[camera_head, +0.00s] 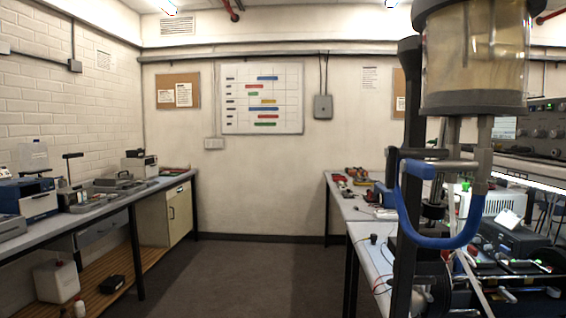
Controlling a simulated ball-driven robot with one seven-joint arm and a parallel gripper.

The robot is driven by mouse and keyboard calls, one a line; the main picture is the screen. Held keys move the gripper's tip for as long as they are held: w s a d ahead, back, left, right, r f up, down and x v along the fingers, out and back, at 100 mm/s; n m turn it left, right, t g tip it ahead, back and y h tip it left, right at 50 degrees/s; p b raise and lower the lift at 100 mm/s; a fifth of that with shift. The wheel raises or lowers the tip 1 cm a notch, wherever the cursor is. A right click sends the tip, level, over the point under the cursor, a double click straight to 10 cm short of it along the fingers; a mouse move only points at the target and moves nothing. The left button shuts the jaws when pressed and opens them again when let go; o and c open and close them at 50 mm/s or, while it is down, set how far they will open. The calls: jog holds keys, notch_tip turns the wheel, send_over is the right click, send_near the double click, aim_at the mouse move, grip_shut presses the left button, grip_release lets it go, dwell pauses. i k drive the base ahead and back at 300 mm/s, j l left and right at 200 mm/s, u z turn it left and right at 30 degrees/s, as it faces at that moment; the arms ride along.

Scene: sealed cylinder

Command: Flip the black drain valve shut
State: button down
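A clear cylinder (474,55) with dark end caps and a cloudy, yellowish interior stands high at the right of the head view. Its top is cut off by the picture edge. Grey legs or pipes (484,135) run down from its lower cap. A small dark fitting (433,209) shows below it, inside a blue U-shaped bar (463,241). I cannot tell whether this fitting is the black drain valve, or how its lever stands. I cannot make out my gripper in this view.
A black upright (409,130) stands left of the cylinder. Behind it, a bench (345,205) holds tools and parts. Instruments (515,238) crowd the right side. Another bench (100,205) with equipment runs along the left wall. The floor (260,275) between the benches is clear.

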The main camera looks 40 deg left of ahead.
aim_at(390, 153)
jog(key=u, duration=0.85)
